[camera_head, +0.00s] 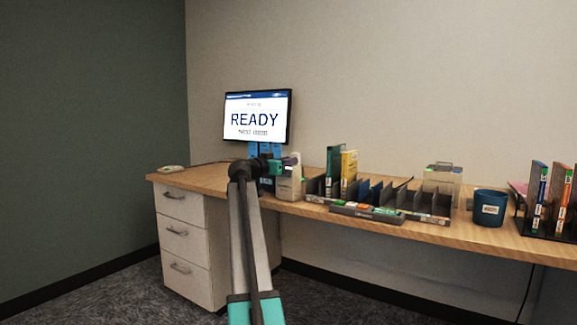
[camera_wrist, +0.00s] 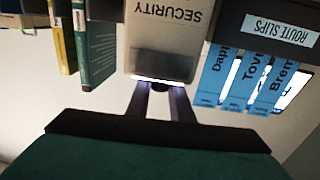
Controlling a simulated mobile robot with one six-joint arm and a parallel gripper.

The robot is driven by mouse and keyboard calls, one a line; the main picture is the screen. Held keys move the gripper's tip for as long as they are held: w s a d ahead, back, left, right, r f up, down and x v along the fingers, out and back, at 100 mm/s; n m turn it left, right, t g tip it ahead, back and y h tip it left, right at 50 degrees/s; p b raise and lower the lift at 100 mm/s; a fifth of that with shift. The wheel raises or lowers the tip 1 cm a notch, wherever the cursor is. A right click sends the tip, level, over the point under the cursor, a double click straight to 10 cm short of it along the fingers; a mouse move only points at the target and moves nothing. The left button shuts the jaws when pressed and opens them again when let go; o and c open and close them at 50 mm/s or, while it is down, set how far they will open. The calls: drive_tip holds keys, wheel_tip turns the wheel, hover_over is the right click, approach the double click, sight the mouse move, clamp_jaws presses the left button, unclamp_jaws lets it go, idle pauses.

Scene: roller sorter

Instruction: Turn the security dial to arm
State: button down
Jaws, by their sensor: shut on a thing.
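The security unit (camera_head: 290,183) is a pale box on the desk, left of the dark sorter. In the wrist view the box (camera_wrist: 165,35) appears upside down with the word SECURITY on its face. My gripper (camera_wrist: 160,92) reaches to the bright-lit edge of the box. Its two fingers are shut on a small dark knob (camera_wrist: 160,86), which looks like the dial. Most of the knob is hidden by the fingers and the box, and its setting cannot be read. In the head view my gripper (camera_head: 287,166) is at the upper part of the box.
A ROUTE SLIPS holder (camera_wrist: 265,30) with blue name slips stands close beside the box. A monitor (camera_head: 257,117) reading READY is behind. A slotted sorter (camera_head: 385,196) with a green and a yellow book, a blue mug (camera_head: 489,207) and a book rack (camera_head: 520,222) stand to the right.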

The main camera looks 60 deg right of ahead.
drive_tip(key=shift+f+m+g, duration=0.1)
drive_tip(key=shift+m+g, duration=0.6)
drive_tip(key=shift+g, duration=0.4)
drive_tip(key=c, duration=1.6)
unclamp_jaws()
drive_tip(key=shift+o, duration=0.2)
drive_tip(key=shift+a, duration=0.15)
drive_tip(key=w+a+p, duration=0.2)
drive_tip(key=a+p, duration=0.2)
drive_tip(key=a, duration=0.9)
drive_tip(key=shift+w+a+p, duration=0.25)
drive_tip(key=shift+p, duration=0.15)
